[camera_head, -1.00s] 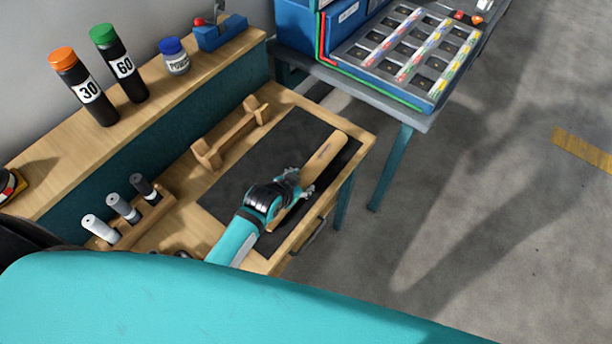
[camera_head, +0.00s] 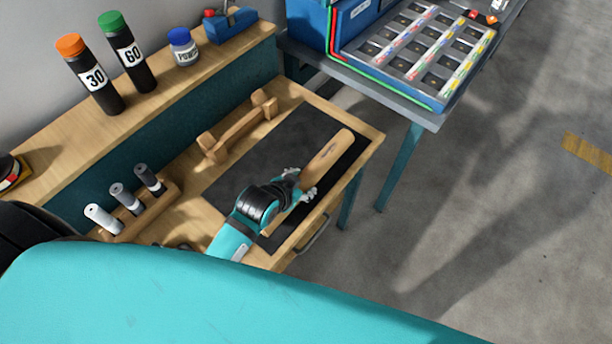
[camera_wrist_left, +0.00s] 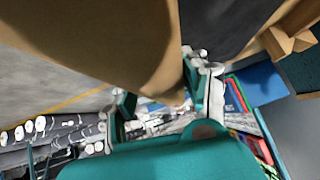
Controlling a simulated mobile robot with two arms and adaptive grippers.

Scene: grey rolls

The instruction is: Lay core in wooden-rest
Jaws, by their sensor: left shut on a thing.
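The core (camera_head: 326,156) is a long, plain tan-brown roll. In the head view it lies diagonally across the black mat's right side; whether it touches the mat I cannot tell. My left gripper (camera_head: 299,186) is shut on it toward its near end, and the arm and hand hide part of that end. In the left wrist view the core (camera_wrist_left: 95,40) fills the upper left, close to the gripper's fingers (camera_wrist_left: 160,100). The wooden-rest (camera_head: 238,131), a bar with a raised support at each end, stands empty behind the mat. Part of it seems to show in the left wrist view (camera_wrist_left: 287,45).
The black mat (camera_head: 255,160) is otherwise bare. A wooden holder with several small grey cylinders (camera_head: 125,196) stands at the bench's left. Bottles marked 30 (camera_head: 94,80) and 60 (camera_head: 130,55) and a powder jar (camera_head: 183,48) stand on the back shelf. A parts tray (camera_head: 410,55) is on the neighbouring table.

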